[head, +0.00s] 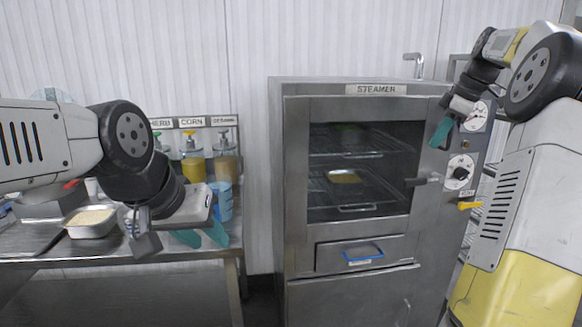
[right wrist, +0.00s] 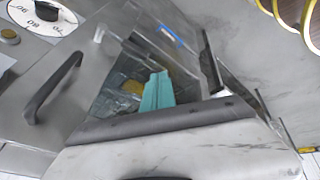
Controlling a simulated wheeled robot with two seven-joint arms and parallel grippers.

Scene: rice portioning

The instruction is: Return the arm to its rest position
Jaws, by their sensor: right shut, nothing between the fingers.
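My right gripper (head: 440,132) is raised at the upper right, in front of the steamer's dial panel, shut and empty. Its teal fingers also show in the right wrist view (right wrist: 157,92), closed together. My left gripper (head: 203,237) is low at the left, by the front edge of the metal table, with its two teal fingers spread apart. Nothing shows between them. The steamer (head: 300,190) stands in the middle with its door shut. A pan of yellowish food (head: 345,176) sits on a rack behind the window.
A metal table (head: 150,254) at the left holds a white tub of rice (head: 90,221), a blue cup (head: 222,200) and pump bottles (head: 193,160). The steamer's door handle (head: 423,181) and black knob (head: 460,173) stick out near my right arm. The space between table and steamer is open.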

